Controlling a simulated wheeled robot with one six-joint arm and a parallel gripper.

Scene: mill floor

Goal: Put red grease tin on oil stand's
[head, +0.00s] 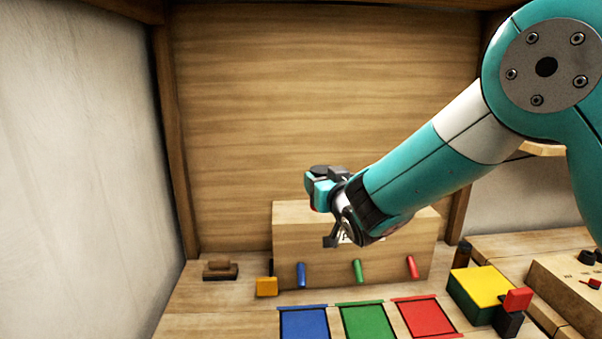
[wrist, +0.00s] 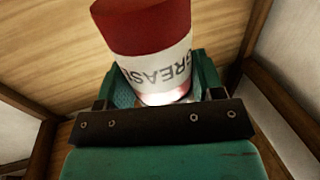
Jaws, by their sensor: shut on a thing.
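The red grease tin (wrist: 150,50) has a red end and a white label reading GREASE. In the wrist view it sits between the two teal fingers of my gripper (wrist: 163,84), which is shut on it. In the head view my gripper (head: 322,190) is raised in front of the back panel, above a wooden block; the tin is mostly hidden there. I cannot tell for sure which thing is the oil stand. The wooden block (head: 300,245) carries blue, green and red pegs on its front, and my wrist hides part of its top and lettering.
Blue (head: 304,324), green (head: 368,321) and red (head: 427,317) panels lie in front of the block. A yellow-topped green box (head: 470,300) stands right, beside a red-and-black piece (head: 512,312). A yellow block (head: 267,286) and brown piece (head: 220,270) are left. A wall borders the left.

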